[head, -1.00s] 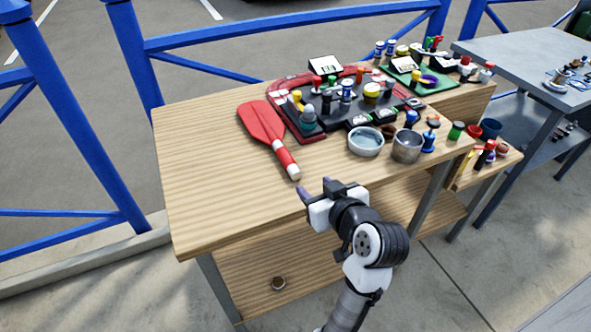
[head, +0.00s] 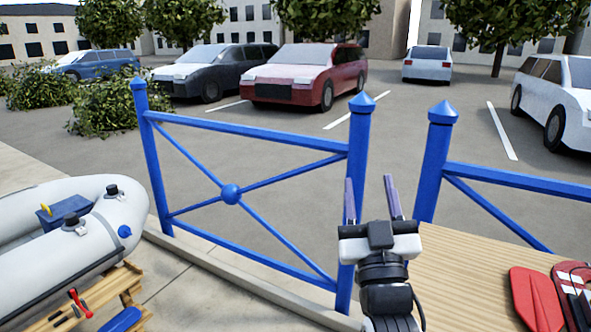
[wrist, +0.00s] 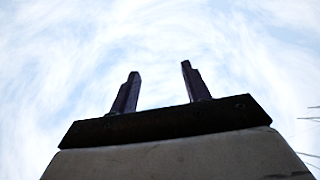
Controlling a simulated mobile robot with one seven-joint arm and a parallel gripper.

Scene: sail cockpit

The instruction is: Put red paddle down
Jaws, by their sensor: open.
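The red paddle (head: 537,300) lies on the wooden table at the lower right of the head view. Only part of it shows; its lower end is cut off by the frame's bottom edge. My gripper (head: 372,200) is raised, left of the paddle and apart from it, in front of the blue railing. Its two fingers point up and stand apart with nothing between them. In the wrist view my gripper (wrist: 158,85) is open and empty against the sky.
The wooden table (head: 460,262) has a bare left part. A red tray (head: 573,285) shows at the right edge. A blue railing (head: 235,195) runs behind. A grey inflatable boat (head: 75,235) is at the left, with a wooden stand (head: 100,290) holding a red-handled tool (head: 80,303).

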